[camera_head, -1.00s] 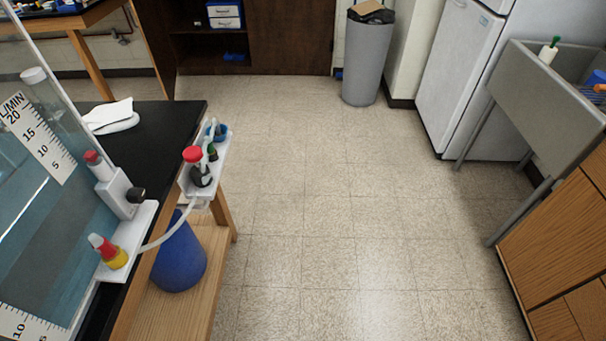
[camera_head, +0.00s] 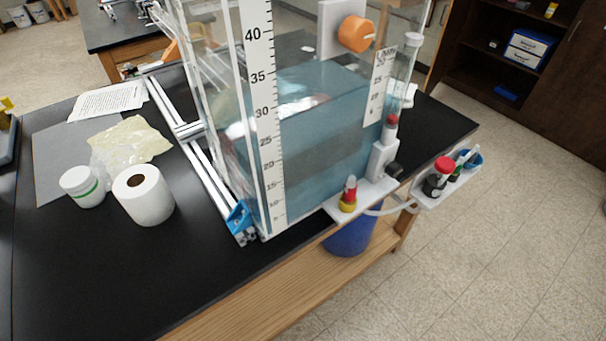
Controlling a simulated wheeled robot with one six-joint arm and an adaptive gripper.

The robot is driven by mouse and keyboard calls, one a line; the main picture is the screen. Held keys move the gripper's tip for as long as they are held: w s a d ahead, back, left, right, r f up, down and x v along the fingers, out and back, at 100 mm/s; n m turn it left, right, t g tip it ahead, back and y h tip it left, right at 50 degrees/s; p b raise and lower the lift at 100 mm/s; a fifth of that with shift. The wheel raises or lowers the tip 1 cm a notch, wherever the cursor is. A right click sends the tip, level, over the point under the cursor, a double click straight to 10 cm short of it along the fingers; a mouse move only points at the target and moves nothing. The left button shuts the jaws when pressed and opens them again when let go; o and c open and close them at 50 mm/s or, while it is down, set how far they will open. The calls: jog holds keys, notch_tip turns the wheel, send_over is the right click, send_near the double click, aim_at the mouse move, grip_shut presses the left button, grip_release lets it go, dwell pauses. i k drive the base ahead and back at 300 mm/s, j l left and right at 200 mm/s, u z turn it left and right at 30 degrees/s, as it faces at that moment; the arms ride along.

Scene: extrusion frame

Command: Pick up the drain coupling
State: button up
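The clear tank (camera_head: 315,130) of blue-tinted water stands on the black bench, with a scale on its corner. At its foot, a small fitting with a yellow base and red top (camera_head: 348,195) sits on a white bracket; a pale tube runs from there to the right. A red-capped dark fitting (camera_head: 437,178) stands upright in a white holder (camera_head: 462,182) off the bench edge. I cannot tell for sure which of these is the drain coupling. My gripper is in no view.
A paper roll (camera_head: 146,197), a white jar (camera_head: 82,187) and crumpled wrap (camera_head: 130,138) lie on the bench left of the aluminium extrusion frame (camera_head: 200,155). A blue container (camera_head: 350,235) is below the bench edge. The floor at right is clear.

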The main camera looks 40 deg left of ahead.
aim_at(350, 187)
jog(key=u, duration=0.85)
